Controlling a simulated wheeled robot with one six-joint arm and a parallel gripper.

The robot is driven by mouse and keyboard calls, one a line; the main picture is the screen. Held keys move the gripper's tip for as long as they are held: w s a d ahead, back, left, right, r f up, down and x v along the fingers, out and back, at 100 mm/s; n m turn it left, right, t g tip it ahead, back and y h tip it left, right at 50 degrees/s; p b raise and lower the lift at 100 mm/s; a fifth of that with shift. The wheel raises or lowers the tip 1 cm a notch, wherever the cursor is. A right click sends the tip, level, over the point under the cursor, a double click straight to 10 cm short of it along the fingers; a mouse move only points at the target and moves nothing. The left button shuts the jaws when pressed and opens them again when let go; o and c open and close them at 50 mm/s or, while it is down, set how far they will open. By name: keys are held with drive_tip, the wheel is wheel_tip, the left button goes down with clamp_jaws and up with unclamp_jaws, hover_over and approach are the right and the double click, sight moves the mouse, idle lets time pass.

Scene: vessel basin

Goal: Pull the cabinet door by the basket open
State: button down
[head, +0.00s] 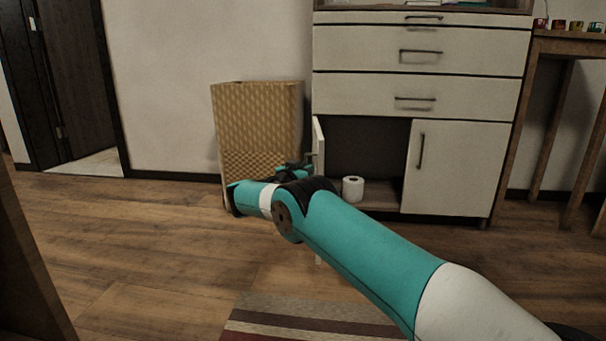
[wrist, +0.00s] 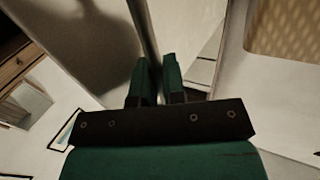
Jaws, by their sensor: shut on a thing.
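The left cabinet door (head: 319,147), beside the basket, stands swung out from the cabinet, seen nearly edge-on. The dark inside of the cabinet shows to its right. The woven basket (head: 258,118) stands on the floor just left of the door; part of it also shows at the upper right in the wrist view (wrist: 285,28). My gripper (head: 306,167) is at the door's outer side. In the wrist view its two green fingers (wrist: 159,78) are shut around a thin grey bar, the door handle (wrist: 146,30). My arm hides the lower part of the door.
A white paper roll (head: 353,189) stands on the cabinet floor. The right cabinet door (head: 456,168) and the drawers (head: 365,50) above are shut. A striped rug (head: 290,318) lies in front. Wooden floor left of the basket is clear.

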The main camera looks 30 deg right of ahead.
drive_tip(key=shift+a+f, duration=0.1)
drive_tip(key=shift+a, duration=0.1)
drive_tip(key=c, duration=1.2)
unclamp_jaws()
drive_tip(key=shift+a, duration=0.1)
